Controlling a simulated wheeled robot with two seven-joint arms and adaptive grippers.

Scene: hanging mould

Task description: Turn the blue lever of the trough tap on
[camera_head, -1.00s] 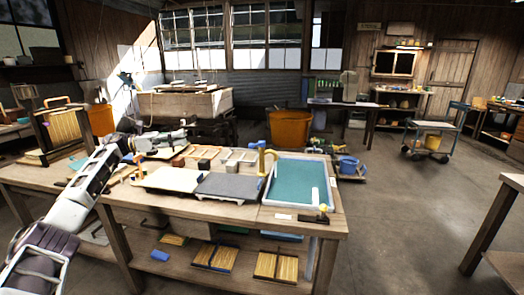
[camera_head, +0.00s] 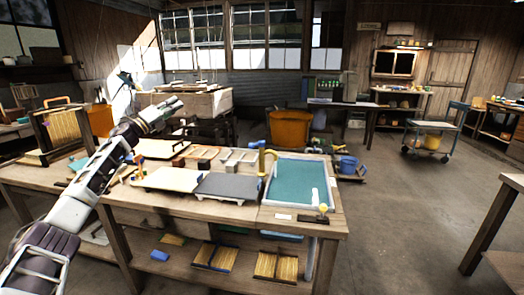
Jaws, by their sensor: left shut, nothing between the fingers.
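The trough (camera_head: 290,207) has a pale rim and holds teal water at the right end of the workbench. A yellow tap (camera_head: 263,163) stands at its left back edge. The tap's small blue lever (camera_head: 255,144) points to the left from the tap's top. My left gripper (camera_head: 178,104) is shut and empty, raised above the back left part of the bench. It is well to the left of the lever and apart from it. My right gripper is out of view.
A cream board (camera_head: 172,179) and a dark grey slab (camera_head: 229,187) lie on the bench left of the trough. Small boxes stand behind them. A frame with yellow slats (camera_head: 64,127) stands at the left. A blue bucket (camera_head: 348,164) is behind the trough.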

